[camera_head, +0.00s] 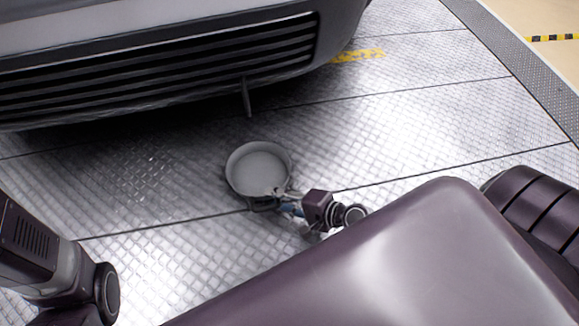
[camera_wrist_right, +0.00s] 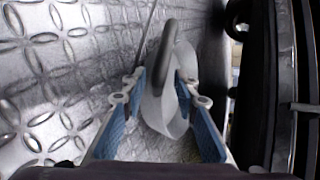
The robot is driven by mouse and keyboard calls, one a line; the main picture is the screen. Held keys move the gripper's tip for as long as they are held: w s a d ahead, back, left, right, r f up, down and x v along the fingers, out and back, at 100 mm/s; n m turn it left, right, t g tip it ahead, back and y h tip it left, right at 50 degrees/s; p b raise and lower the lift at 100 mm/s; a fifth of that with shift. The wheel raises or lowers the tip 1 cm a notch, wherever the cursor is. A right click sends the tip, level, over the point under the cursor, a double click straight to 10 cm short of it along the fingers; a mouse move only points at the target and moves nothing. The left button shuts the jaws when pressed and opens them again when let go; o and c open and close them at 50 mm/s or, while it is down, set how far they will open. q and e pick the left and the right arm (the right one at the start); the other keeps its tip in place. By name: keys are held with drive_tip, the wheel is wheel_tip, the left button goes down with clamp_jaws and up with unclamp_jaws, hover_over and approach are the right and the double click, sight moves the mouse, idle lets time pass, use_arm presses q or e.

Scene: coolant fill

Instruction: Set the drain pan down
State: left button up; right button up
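The drain pan (camera_head: 258,166) is a round, shallow grey pan in the middle of the head view, open side up and looking about level. My right gripper (camera_head: 279,196) is at its near right rim. In the right wrist view, the blue-padded fingers (camera_wrist_right: 162,88) are on both sides of a pale grey part of the pan (camera_wrist_right: 163,112) and look shut on it. Whether the pan's underside touches the floor cannot be told. Only a part of my left arm shows at the lower left; its gripper is out of view.
A vehicle front with a dark slatted grille (camera_head: 160,70) overhangs the floor at the upper left. A thin grey spout (camera_head: 246,97) hangs from its lower edge, just beyond the pan. The diamond-plate floor (camera_head: 420,125) is clear to the right, with worn yellow marking (camera_head: 357,56).

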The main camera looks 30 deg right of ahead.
drive_tip(key=p+v, duration=0.1)
drive_tip(key=v, duration=1)
drive_tip(key=shift+s+d+p, duration=0.2)
drive_tip(key=shift+s+p, duration=0.15)
drive_tip(key=shift+r, duration=0.15)
